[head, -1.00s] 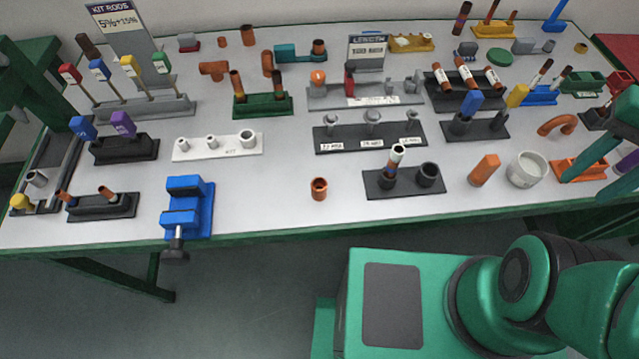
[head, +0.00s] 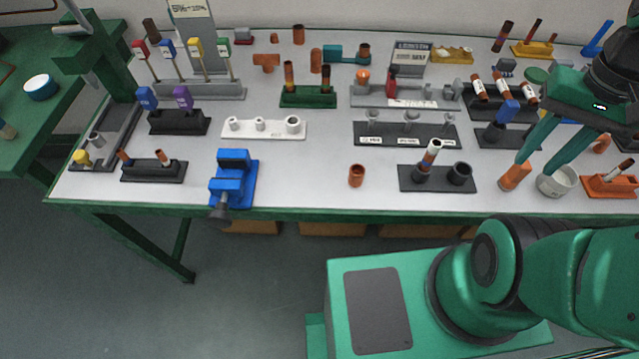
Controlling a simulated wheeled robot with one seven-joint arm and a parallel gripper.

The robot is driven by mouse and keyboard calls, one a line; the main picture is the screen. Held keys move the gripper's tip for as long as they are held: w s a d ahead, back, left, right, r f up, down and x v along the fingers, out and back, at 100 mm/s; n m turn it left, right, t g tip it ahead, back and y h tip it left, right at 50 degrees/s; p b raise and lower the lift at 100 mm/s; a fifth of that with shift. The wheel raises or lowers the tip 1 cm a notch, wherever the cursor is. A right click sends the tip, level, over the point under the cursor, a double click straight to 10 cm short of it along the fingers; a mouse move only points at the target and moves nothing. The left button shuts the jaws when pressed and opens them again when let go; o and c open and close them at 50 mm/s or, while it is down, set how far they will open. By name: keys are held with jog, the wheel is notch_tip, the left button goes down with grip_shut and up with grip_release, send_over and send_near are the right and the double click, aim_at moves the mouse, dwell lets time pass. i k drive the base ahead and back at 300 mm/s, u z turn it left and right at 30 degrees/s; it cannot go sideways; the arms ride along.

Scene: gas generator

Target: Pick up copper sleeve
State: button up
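A short hollow copper sleeve (head: 357,176) stands upright alone on the white tabletop near the front edge, right of the blue vise and left of a dark two-socket holder. Other copper-coloured tubes stand at the back of the table, one of them at the back middle (head: 299,35). My gripper (head: 543,164) is at the right side, pointing down, with its two green fingers spread apart. I see nothing held between the fingers. It is well to the right of the front sleeve.
The blue vise (head: 233,178) sits at the front left. The dark holder (head: 437,180) carries a banded upright rod. The tabletop around the front sleeve is clear.

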aim_at(357, 172)
jog(key=u, duration=1)
jog(key=k, duration=2.2)
jog(key=z, duration=0.6)
jog(key=i, duration=1.5)
jog(key=u, duration=0.05)
